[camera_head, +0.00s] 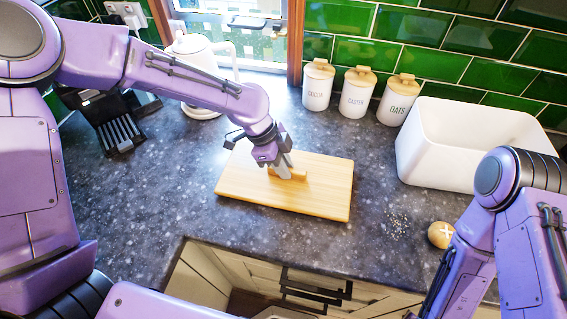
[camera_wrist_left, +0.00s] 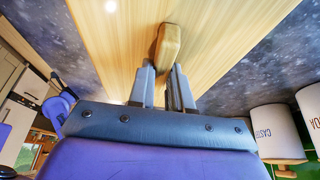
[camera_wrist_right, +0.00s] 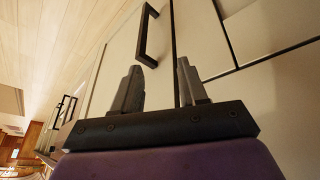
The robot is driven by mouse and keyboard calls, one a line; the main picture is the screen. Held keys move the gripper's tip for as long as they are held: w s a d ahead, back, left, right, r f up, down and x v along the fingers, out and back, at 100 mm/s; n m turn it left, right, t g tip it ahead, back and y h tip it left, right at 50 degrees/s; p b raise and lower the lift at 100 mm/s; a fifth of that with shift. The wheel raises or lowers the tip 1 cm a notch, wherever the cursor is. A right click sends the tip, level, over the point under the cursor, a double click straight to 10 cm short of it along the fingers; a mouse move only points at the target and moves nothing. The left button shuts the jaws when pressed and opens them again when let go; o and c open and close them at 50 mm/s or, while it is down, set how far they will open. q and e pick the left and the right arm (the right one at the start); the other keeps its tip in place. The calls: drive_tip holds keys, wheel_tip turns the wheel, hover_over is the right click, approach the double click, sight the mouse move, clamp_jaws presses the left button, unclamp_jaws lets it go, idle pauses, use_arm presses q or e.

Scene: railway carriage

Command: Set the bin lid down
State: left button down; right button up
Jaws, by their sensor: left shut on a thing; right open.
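The bin lid (camera_head: 240,185) is a flat, light wooden board with a small wooden grip block on top. It lies level at the dark worktop in the head view; I cannot tell for sure whether its underside touches. My left gripper (camera_head: 283,171) comes down over the middle of the lid and is shut on its handle (camera_wrist_left: 168,45). The lid's board (camera_wrist_left: 125,40) fills the middle of the left wrist view. My right gripper (camera_wrist_right: 158,72) is open and empty, in front of the pale cupboard fronts. The white bin (camera_head: 425,165) stands open, without a lid, at the right.
A bread roll (camera_head: 440,235) and scattered crumbs (camera_head: 397,225) lie in front of the bin. Three lidded canisters (camera_head: 355,92) stand along the green tiled wall. A white kettle (camera_head: 195,50) and a black rack (camera_head: 118,130) stand at the left. Worktop left of the lid is clear.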

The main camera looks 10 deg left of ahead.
use_arm(q)
drive_tip(key=shift+f, duration=0.15)
drive_tip(key=c, duration=1)
unclamp_jaws()
drive_tip(key=shift+o, duration=0.2)
drive_tip(key=shift+f, duration=0.1)
drive_tip(key=c, duration=0.4)
drive_tip(key=shift+p+v, duration=2.5)
drive_tip(key=shift+v, duration=0.05)
